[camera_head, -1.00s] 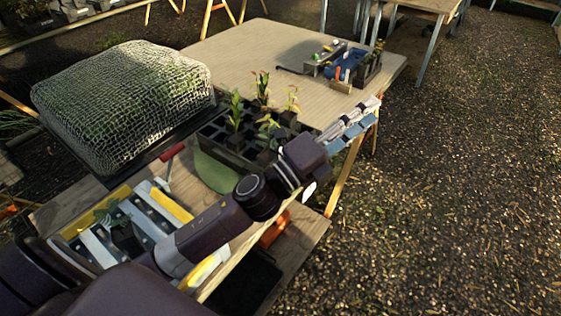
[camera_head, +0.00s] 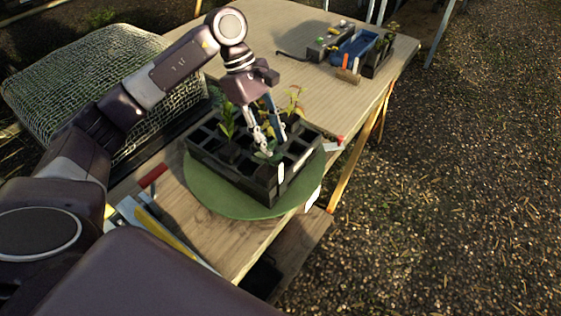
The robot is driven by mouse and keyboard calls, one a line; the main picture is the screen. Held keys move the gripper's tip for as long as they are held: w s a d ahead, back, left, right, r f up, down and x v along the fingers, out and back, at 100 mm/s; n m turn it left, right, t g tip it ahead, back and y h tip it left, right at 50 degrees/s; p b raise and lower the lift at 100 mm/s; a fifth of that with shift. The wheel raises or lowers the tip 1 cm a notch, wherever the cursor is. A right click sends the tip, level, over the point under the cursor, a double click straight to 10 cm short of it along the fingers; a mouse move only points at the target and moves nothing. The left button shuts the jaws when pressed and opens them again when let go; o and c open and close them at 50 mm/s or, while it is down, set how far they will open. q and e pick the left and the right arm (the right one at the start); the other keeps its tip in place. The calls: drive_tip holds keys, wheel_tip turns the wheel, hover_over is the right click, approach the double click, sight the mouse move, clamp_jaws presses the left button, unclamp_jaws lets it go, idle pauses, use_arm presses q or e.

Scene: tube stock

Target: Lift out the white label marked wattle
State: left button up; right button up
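A black cell tray (camera_head: 232,181) with several seedlings stands on a round green board (camera_head: 207,189) on the wooden bench. A small white label (camera_head: 281,173) stands at the tray's near right side. Another white tag (camera_head: 313,198) shows at the board's right edge. I cannot read any writing, so I cannot tell which is marked wattle. My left gripper (camera_head: 272,143) points down over the middle of the tray, among the seedlings. Its two fingers look apart, with nothing seen between them. The fingers partly hide the cells and leaves behind. My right gripper is not in view.
A netted cover (camera_head: 75,85) stands at the left. A red-handled tool (camera_head: 153,176) lies left of the tray. Tool trays, one of them blue (camera_head: 352,48), sit at the far right of the bench. The far bench top is mostly clear.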

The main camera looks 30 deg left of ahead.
sight(281, 164)
use_arm(q)
drive_tip(key=shift+s+f, duration=0.15)
drive_tip(key=shift+s, duration=0.1)
drive_tip(key=f, duration=0.1)
drive_tip(key=s+d+f+p, duration=0.1)
drive_tip(key=d+p, duration=0.1)
drive_tip(key=shift+s+d+f, duration=0.25)
drive_tip(key=shift+f, duration=0.15)
drive_tip(key=p+x, duration=0.1)
drive_tip(key=x, duration=0.1)
drive_tip(key=shift+w+f, duration=0.1)
drive_tip(key=shift+f, duration=0.25)
drive_tip(key=shift+d+f, duration=0.15)
drive_tip(key=shift+f, duration=0.25)
drive_tip(key=c, duration=0.7)
drive_tip(key=shift+c, duration=0.3)
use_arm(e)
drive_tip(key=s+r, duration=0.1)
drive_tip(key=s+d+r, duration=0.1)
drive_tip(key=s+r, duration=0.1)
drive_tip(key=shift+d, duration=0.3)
